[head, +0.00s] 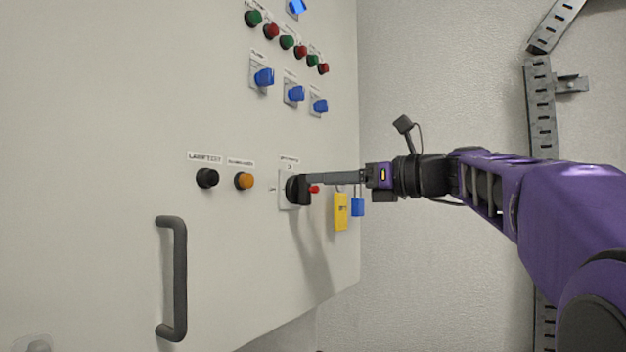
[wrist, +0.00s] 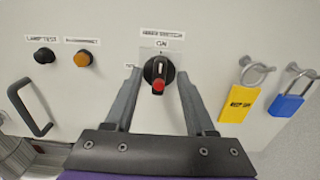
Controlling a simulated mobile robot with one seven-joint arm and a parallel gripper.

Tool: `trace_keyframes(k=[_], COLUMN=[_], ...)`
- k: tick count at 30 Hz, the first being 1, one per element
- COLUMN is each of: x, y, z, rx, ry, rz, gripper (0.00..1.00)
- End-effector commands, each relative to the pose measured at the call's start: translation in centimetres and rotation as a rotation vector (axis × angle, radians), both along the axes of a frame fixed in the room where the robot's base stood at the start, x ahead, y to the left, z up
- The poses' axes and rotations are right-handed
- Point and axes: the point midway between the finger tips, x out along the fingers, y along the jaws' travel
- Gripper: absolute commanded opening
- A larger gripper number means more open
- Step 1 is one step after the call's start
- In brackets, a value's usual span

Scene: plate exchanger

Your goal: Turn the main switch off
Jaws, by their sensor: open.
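The main switch (head: 297,190) is a black rotary knob on a pale square plate, low on the cabinet front. In the wrist view the switch (wrist: 158,73) shows a red tip at the lower end of its handle, and the handle stands about upright under the label "ON". My gripper (wrist: 160,82) is open, with one finger on each side of the knob and a visible gap to it on both sides. In the head view my gripper (head: 308,180) reaches in from the right, its fingertips at the knob and partly overlapping it.
A yellow tag (wrist: 238,104) and a blue padlock (wrist: 287,104) hang on hooks right of the switch. A black button (head: 207,178) and an orange button (head: 244,181) sit to its left. A dark door handle (head: 180,280) stands out lower left. Blue switches (head: 295,93) are above.

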Motion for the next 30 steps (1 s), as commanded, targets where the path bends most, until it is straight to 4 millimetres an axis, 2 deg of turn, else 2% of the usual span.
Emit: trace_keyframes(k=[3, 6, 17, 26, 30], x=[0.9, 1.4, 1.6, 1.6, 1.6], y=[1.4, 2.0, 2.4, 2.4, 2.4], z=[0.1, 0.0, 0.0, 0.0, 0.0], rx=[0.000, -0.001, -0.001, 0.000, 0.000], ry=[0.000, 0.001, 0.001, 0.000, 0.000], rz=[0.002, 0.000, -0.001, -0.001, -0.001], gripper=[0.55, 0.55, 0.55, 0.01, 0.00])
